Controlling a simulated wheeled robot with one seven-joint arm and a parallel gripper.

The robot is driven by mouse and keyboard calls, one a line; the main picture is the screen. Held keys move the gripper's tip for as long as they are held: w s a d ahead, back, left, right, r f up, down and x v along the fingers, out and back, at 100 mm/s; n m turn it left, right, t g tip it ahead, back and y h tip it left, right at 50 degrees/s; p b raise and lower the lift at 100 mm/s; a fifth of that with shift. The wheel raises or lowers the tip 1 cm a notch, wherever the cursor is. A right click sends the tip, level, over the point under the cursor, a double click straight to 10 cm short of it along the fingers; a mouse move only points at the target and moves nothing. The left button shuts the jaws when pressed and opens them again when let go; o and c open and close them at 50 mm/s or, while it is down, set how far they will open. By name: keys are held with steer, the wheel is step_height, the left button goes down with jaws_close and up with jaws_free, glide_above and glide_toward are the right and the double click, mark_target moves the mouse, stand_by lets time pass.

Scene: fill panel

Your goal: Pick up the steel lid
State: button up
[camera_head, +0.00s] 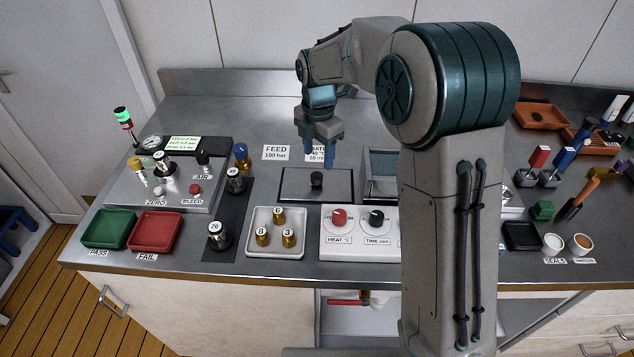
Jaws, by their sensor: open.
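The steel lid (292,184) appears to be the flat grey plate with a black knob (317,180) at its middle. It lies level at the centre of the steel bench, behind the dial box. My gripper (322,161) is open and points down with blue fingers. In the picture it sits just above the knob. The fingers look empty, and I cannot tell the exact height gap. The lid's underside is hidden.
A dial box (359,240) stands in front of the lid, and a tray with brass fittings (276,246) is at front left. A FEED sign (276,152) stands behind left. An open grey bin (381,165) is close on the right, partly hidden by my arm.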

mark_target(317, 175)
steer(key=shift+a+f+p, duration=0.2)
steer(key=shift+f+p, duration=0.45)
steer(key=shift+f, duration=3.25)
steer(key=c, duration=1.1)
